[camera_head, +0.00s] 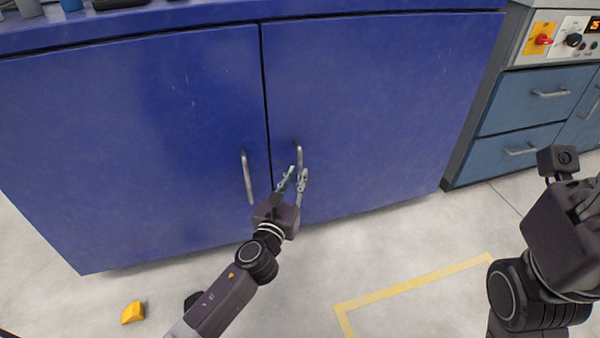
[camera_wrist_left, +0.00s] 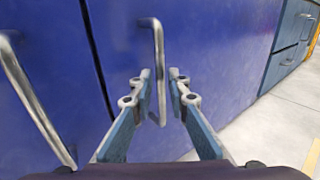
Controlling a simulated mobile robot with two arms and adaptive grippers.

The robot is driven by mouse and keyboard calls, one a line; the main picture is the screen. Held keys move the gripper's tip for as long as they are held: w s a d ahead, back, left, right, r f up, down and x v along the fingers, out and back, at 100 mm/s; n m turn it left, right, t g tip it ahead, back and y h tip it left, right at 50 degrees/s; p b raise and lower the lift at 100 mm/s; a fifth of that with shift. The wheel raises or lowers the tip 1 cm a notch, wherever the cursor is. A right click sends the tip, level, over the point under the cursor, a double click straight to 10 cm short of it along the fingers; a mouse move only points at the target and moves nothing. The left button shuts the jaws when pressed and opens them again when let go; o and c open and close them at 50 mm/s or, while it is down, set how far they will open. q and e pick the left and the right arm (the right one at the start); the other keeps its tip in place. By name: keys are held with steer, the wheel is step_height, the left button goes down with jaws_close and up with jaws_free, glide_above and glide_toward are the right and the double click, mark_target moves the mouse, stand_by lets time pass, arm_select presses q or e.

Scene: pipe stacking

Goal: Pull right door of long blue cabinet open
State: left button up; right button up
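The long blue cabinet has a left door (camera_head: 130,140) and a right door (camera_head: 375,100), and both stand shut with a thin dark gap between them. The right door's handle (camera_head: 299,157) is a vertical silver bar near the gap. My left gripper (camera_head: 297,174) is at the lower part of this handle. In the left wrist view its fingers (camera_wrist_left: 160,90) are open, one on each side of the handle (camera_wrist_left: 158,60), with visible space around the bar. My right gripper (camera_head: 590,200) is at the right edge, partly cut off, and its fingers are not clear.
The left door's handle (camera_head: 247,178) is close to my left gripper's left side. A grey-blue drawer unit (camera_head: 535,100) with knobs stands right of the cabinet. A yellow block (camera_head: 133,313) and yellow tape (camera_head: 420,282) are on the floor. The floor before the right door is clear.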

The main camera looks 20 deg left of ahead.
mark_target(299, 171)
arm_select(q)
steer(key=shift+w+b, duration=0.4)
steer(key=shift+w, duration=1.25)
jaws_close()
